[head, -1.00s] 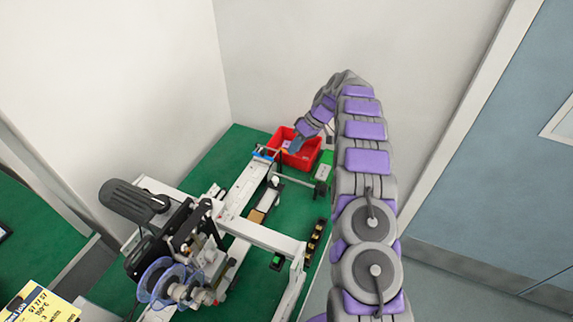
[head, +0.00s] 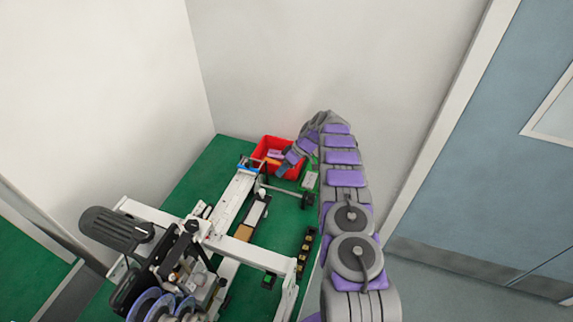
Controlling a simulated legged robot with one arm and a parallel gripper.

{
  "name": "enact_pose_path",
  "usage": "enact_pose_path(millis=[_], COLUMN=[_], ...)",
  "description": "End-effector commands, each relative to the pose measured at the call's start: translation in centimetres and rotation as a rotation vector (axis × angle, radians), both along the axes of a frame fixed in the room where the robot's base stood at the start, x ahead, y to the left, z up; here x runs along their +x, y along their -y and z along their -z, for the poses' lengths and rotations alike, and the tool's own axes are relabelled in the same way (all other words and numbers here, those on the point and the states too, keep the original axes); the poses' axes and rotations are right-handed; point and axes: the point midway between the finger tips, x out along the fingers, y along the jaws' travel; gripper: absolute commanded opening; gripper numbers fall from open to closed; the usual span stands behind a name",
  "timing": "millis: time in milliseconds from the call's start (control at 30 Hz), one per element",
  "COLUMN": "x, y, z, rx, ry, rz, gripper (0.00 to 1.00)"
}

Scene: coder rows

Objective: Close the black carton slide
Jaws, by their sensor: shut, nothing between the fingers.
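My arm reaches from the lower right, and my gripper (head: 281,171) points down and left at the near edge of the red bin. It looks small and shut, with nothing seen in it. A coding machine with a white frame (head: 231,207) stands on the green table. A narrow track inside the frame holds a white piece and a brown cardboard-coloured piece (head: 244,233). A dark strip with several tan blocks (head: 305,252) lies to its right. I cannot tell which dark part is the black carton slide. My gripper is beyond both.
The red bin (head: 268,146) at the table's far end holds orange and purple items. A green-and-white box (head: 310,179) stands beside it. A black motor (head: 115,228) and reels (head: 158,305) crowd the near left. Walls close off the back; a blue door (head: 470,180) is at right.

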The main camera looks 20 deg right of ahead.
Motion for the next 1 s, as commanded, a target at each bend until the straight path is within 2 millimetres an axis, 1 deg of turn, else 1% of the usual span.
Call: enact_pose_path(millis=[33, 200, 267, 700, 1000], x=[-0.1, -0.2, -0.3, -2.1, -2.6], y=[-0.7, -2.7, -2.8, -4.9, -5.5], z=[0.8, 3.3, 2.9, 2.9, 3.1], rx=[0.001, 0.001, 0.001, 0.003, 0.001], ry=[-0.004, -0.003, 0.001, -0.001, -0.002], rz=[-0.002, -0.001, 0.000, -0.002, 0.000], gripper=[0.00, 0.00, 0.00, 0.00, 0.00])
